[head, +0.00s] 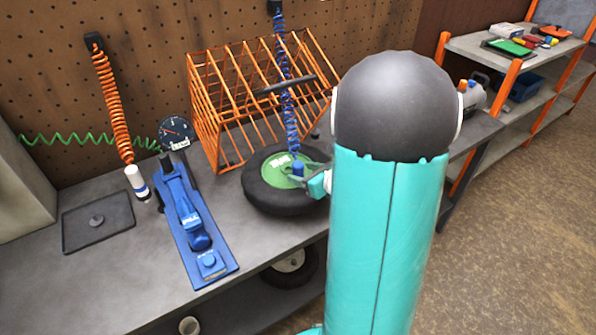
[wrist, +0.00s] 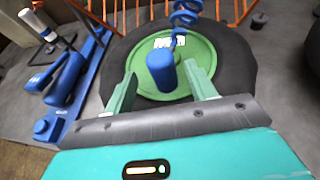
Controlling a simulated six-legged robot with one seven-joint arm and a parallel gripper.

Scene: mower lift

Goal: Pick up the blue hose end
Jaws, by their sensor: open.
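The blue hose end (wrist: 161,73) hangs from a coiled blue hose in front of the green hub of a wheel. In the wrist view it sits between the two fingers of my gripper (wrist: 162,90), which is open. I cannot tell whether either finger touches it. In the head view the blue hose end (head: 298,168) shows beside my gripper (head: 303,172), above the wheel. The blue coiled hose (head: 288,110) runs up from it past the orange rack. My arm hides part of the bench to the right.
The black wheel with green hub (head: 270,196) lies on the bench below. An orange wire rack (head: 208,120) stands behind it. A blue tool with a gauge (head: 200,225) lies left, near an orange coiled hose (head: 112,105) and a dark tray (head: 98,232).

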